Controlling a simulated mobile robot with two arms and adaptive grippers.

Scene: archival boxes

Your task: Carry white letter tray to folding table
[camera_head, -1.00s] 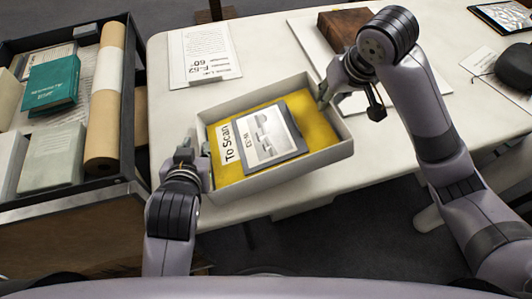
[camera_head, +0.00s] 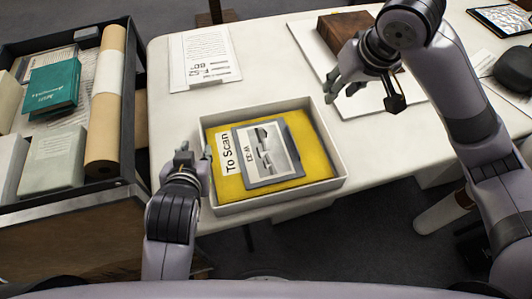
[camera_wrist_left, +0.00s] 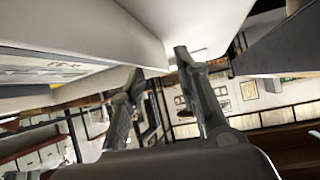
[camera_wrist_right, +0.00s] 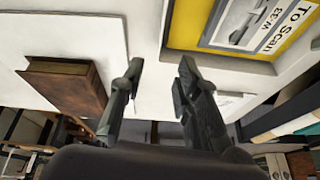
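The white letter tray (camera_head: 282,198) sits near the front edge of the white table (camera_head: 270,65). It holds a yellow "To Scan" sheet or folder (camera_head: 228,186) and a grey-framed picture (camera_head: 268,152). My left gripper (camera_head: 193,167) is at the tray's left wall, fingers apart; in the left wrist view the fingers (camera_wrist_left: 158,65) stand spread close to a pale wall. I cannot tell whether they touch it. My right gripper (camera_head: 362,100) is open and empty above the table, apart from the tray's right side; its spread fingers (camera_wrist_right: 158,75) show in the right wrist view.
A printed sheet (camera_head: 204,58) lies behind the tray. A brown book (camera_head: 340,30) on a white board lies at the back right, beyond my right gripper.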

